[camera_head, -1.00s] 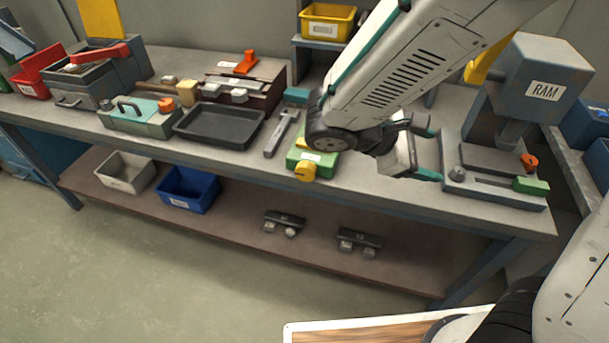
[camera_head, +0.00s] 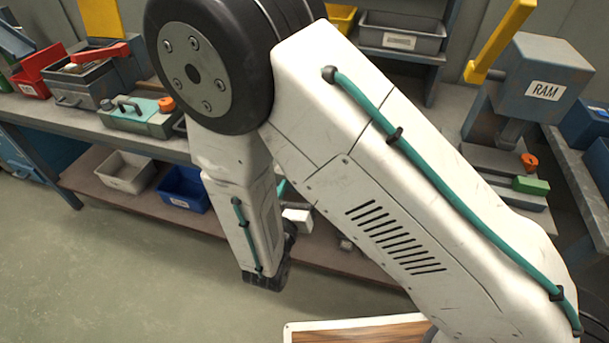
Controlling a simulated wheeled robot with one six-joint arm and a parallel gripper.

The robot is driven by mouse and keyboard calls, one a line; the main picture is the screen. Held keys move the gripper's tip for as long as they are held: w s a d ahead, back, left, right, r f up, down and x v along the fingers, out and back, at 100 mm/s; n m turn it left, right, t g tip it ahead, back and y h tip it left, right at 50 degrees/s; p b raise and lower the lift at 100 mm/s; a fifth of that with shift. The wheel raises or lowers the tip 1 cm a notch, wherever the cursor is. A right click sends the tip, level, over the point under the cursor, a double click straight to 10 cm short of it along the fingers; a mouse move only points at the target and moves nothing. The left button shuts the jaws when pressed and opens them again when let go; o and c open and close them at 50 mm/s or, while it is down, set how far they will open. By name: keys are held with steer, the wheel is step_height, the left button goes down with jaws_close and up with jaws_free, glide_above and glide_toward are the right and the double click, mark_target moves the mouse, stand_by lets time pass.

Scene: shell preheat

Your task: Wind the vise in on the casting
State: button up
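I cannot single out the vise or the casting for certain; the middle of the bench is hidden behind my raised arm. The small green unit with a yellow knob, seen earlier there, is hidden now. At the right a grey press marked RAM (camera_head: 545,80) stands with a yellow lever, and on its base are an orange knob (camera_head: 529,160) and a green block (camera_head: 531,185).
On the bench's left stand a teal case with an orange knob (camera_head: 140,115) and a grey box with a red handle (camera_head: 95,70). A white bin (camera_head: 125,170) and a blue bin (camera_head: 183,188) are on the lower shelf. The floor at lower left is clear.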

steer(key=x, duration=0.5)
steer(key=shift+c, duration=0.3)
steer(key=c, duration=0.9)
